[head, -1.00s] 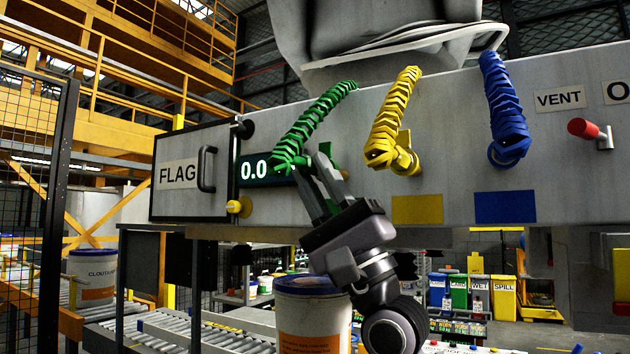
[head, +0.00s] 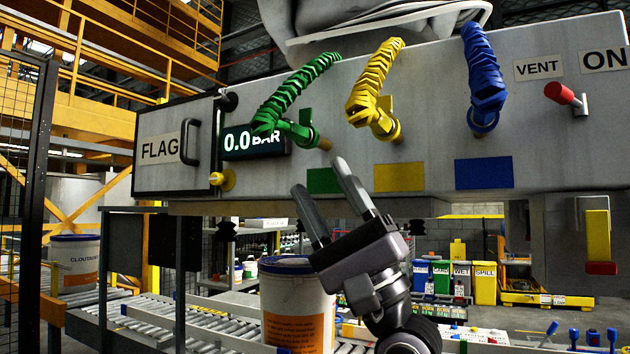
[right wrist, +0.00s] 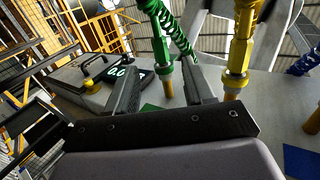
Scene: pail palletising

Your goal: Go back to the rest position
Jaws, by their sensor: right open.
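My right gripper (head: 326,196) is open and empty. My left gripper is not in view.
The panel carries a yellow hose (head: 374,85), a blue hose (head: 484,80), a red-knobbed lever (head: 560,93) and a display (head: 255,140) reading 0.0 BAR. Another pail (head: 75,265) stands at left. A roller conveyor (head: 190,325) runs below. Coloured bins (head: 484,283) stand behind.

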